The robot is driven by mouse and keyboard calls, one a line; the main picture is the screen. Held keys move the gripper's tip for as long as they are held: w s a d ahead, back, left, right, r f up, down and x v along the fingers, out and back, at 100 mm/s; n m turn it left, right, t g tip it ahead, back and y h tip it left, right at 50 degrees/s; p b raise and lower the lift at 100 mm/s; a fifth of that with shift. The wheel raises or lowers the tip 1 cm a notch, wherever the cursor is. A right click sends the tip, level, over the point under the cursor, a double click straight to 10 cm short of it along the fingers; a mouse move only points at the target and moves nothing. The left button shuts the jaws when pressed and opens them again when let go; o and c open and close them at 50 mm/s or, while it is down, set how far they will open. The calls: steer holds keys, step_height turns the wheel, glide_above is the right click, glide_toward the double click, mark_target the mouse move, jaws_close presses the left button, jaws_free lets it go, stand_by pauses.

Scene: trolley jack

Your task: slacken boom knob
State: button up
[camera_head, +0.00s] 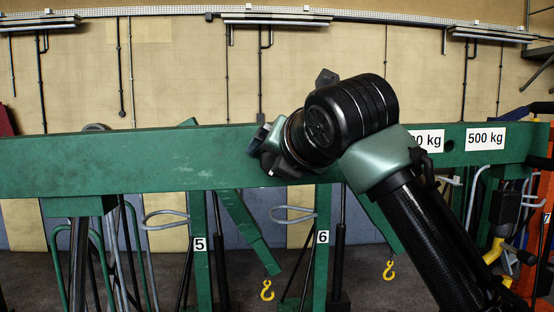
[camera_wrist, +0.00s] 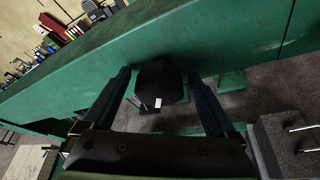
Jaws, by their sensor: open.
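The boom is a long green beam (camera_head: 100,160) that runs across the head view; its green side also fills much of the wrist view (camera_wrist: 250,45). A dark, faceted knob (camera_wrist: 160,85) shows in the wrist view against the beam, with a small white mark low on it. My gripper (camera_wrist: 159,76) is open, with one finger on each side of the knob. Small gaps seem to show between fingers and knob; I cannot tell whether either touches. In the head view my gripper (camera_head: 262,148) is at the beam's face, and the knob cannot be made out there.
Green uprights marked 5 (camera_head: 200,244) and 6 (camera_head: 322,237) stand below the beam. Yellow hooks (camera_head: 267,290) hang low. Labels reading 500 kg (camera_head: 485,139) are on the beam's right part. Blue, orange and yellow equipment (camera_head: 535,200) stands at the right edge.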

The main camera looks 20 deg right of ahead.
steer(key=v, duration=1.3)
steer(key=shift+b, duration=0.35)
